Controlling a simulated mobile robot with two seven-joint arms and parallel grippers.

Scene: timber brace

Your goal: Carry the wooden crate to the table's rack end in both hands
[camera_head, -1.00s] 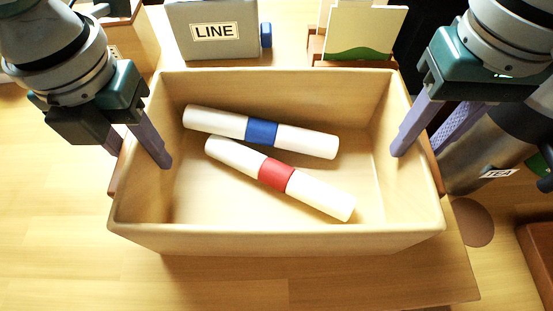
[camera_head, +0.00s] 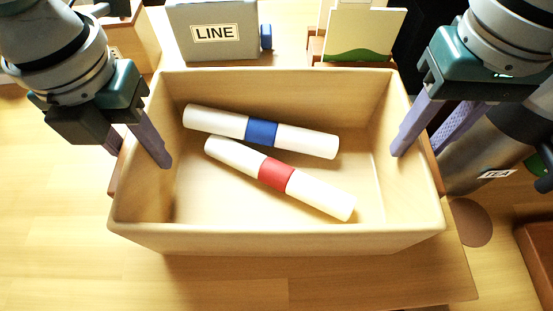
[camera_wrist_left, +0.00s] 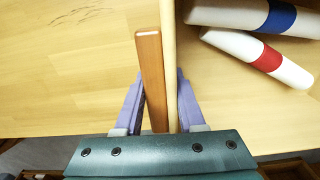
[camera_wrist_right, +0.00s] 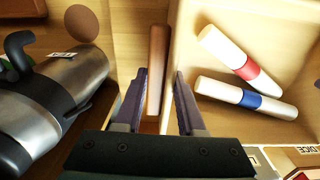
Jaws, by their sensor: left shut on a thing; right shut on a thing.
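The wooden crate (camera_head: 275,240) fills the middle of the head view, its open top facing up. Inside lie two white rolls, one with a blue band (camera_head: 262,132) and one with a red band (camera_head: 277,174). My left gripper (camera_head: 140,155) is shut on the crate's left wall, one finger inside and one outside; the left wrist view shows its fingers astride the wall and a brown handle strip (camera_wrist_left: 151,75). My right gripper (camera_head: 418,145) is shut on the right wall the same way, with a brown strip (camera_wrist_right: 157,70) between its fingers in the right wrist view.
A grey box labelled LINE (camera_head: 215,35) and a holder with upright cards (camera_head: 362,35) stand behind the crate. A metal flask labelled TEA (camera_head: 480,160) stands close to the right, near a round brown patch (camera_head: 470,222). Bare wood (camera_head: 55,230) shows at left.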

